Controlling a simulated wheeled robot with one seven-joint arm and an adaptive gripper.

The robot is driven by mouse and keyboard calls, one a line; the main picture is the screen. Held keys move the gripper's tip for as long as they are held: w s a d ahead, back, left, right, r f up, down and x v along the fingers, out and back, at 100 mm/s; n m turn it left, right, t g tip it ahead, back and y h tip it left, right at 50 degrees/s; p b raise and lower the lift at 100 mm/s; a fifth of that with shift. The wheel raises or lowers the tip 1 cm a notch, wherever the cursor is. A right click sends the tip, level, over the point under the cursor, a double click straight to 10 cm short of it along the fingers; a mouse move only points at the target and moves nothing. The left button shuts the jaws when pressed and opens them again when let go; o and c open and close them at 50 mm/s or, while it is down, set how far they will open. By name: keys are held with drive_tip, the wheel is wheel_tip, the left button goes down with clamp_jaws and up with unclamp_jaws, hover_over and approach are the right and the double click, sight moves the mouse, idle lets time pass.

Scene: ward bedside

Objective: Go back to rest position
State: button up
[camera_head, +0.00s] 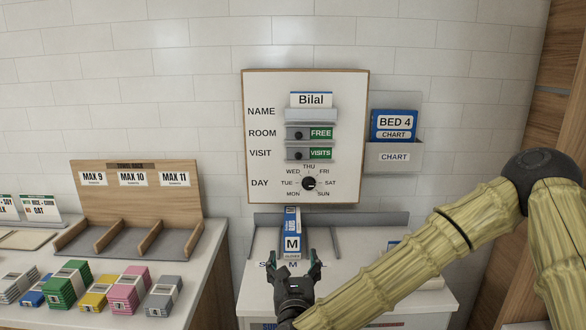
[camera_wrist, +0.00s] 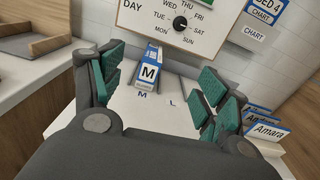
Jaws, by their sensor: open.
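My gripper (camera_head: 297,262) is open and empty, with its dark jaws and green pads spread. It also shows in the wrist view (camera_wrist: 157,92). In front of it a blue and white box marked M (camera_head: 292,244) stands on the white bedside surface at the M label; it also shows in the wrist view (camera_wrist: 149,70), between the fingers but farther off. I see no contact between gripper and box. My arm reaches in from the right of the head view.
A wall board (camera_head: 306,190) holds the Bilal name card, two sliders and a day dial. A chart holder (camera_head: 394,156) hangs beside it. Name cards (camera_wrist: 268,129) stand at right. At left are a wooden rack (camera_head: 154,205) and several coloured packs (camera_head: 129,289) on a counter.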

drive_tip(key=s+d+f+n+g+y+b, duration=0.1)
drive_tip(key=s+f+n+g, duration=0.35)
drive_tip(key=f, duration=0.75)
drive_tip(key=s+d+f+n+g+y+b, duration=0.1)
drive_tip(key=s+f+n+g+b, duration=0.1)
drive_tip(key=s+f+n, duration=0.65)
drive_tip(key=s+d+f+n+g+y+b, duration=0.1)
drive_tip(key=s+d+f+n+g, duration=0.15)
drive_tip(key=f+n, duration=0.9)
drive_tip(key=s+d+f+n+g+h+b, duration=0.1)
drive_tip(key=s+d+f+n+g, duration=0.3)
drive_tip(key=s+d+f, duration=0.5)
drive_tip(key=s+d+f+n+g+h+b, duration=0.2)
drive_tip(key=s+d+f+n+g, duration=0.3)
drive_tip(key=s+d+f, duration=0.4)
drive_tip(key=s+f+n, duration=0.1)
drive_tip(key=s+f, duration=0.1)
drive_tip(key=s, duration=0.3)
drive_tip(key=shift+f, duration=0.2)
